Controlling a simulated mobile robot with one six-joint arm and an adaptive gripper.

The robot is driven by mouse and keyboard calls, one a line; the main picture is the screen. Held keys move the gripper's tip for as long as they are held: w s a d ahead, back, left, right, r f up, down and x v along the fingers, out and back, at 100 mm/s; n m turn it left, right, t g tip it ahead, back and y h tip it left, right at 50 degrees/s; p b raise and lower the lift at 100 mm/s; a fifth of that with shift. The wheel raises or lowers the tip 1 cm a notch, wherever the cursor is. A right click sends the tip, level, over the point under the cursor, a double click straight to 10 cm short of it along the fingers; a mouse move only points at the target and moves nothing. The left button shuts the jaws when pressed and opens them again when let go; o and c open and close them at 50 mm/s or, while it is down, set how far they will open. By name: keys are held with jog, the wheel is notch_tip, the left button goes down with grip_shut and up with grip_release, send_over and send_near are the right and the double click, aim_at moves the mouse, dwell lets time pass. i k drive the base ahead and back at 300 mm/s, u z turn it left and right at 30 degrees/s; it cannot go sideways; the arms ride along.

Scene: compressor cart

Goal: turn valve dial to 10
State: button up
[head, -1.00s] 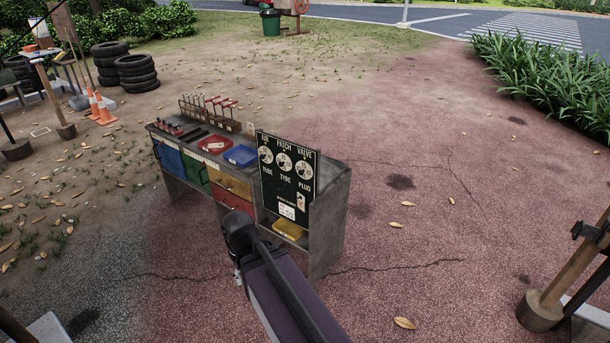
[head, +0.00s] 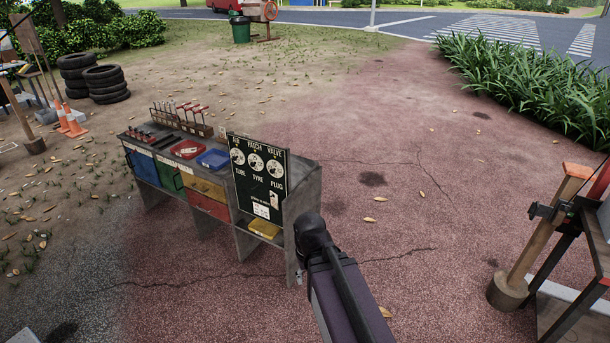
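A dark panel (head: 259,195) stands upright at the right end of a grey workbench. It carries three round white dials in a row, under the words AIR, PATCH and VALVE. The valve dial (head: 274,167) is the rightmost; its numbers and pointer are too small to read. My arm reaches in from the bottom of the head view, its dark end (head: 312,232) to the lower right of the panel and apart from the dials in the picture. My gripper's fingers cannot be made out.
The workbench (head: 308,200) holds red and blue trays (head: 213,158), coloured bins and a rack of red-handled tools (head: 186,118). A wooden post on a round foot (head: 507,291) stands at the right. Tyres (head: 105,84) and cones (head: 71,120) are at the left. Open reddish ground lies right of the bench.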

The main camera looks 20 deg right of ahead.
aim_at(274, 169)
jog(key=z, duration=0.5)
jog(key=k, duration=0.95)
jog(key=z, duration=0.6)
jog(key=i, duration=1.5)
jog(key=u, duration=0.95)
jog(key=i, duration=0.5)
jog(key=u, duration=0.7)
jog(key=i, duration=0.55)
jog(key=u, duration=0.25)
